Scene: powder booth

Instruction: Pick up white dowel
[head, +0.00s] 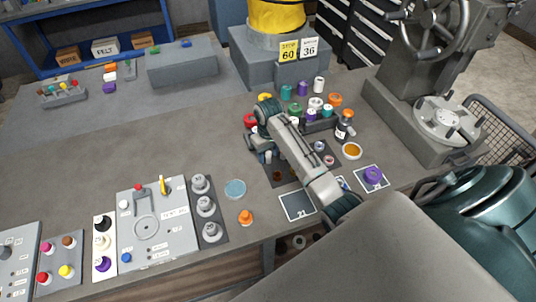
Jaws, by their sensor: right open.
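My right gripper (258,153) hangs over the grey table, left of a group of small coloured pegs and cylinders. Its jaws are open, and my right arm covers part of that group. A small pale piece shows close to the fingertips, too small and too covered for me to tell whether it is the white dowel. Another upright white cylinder (318,85) stands at the back of the group, apart from the gripper. I cannot tell which white piece is the dowel. My left gripper is not in view.
A purple piece (373,176) sits on a card. A blue disc (235,189) and an orange peg (245,217) lie in front. The table's left middle is clear.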

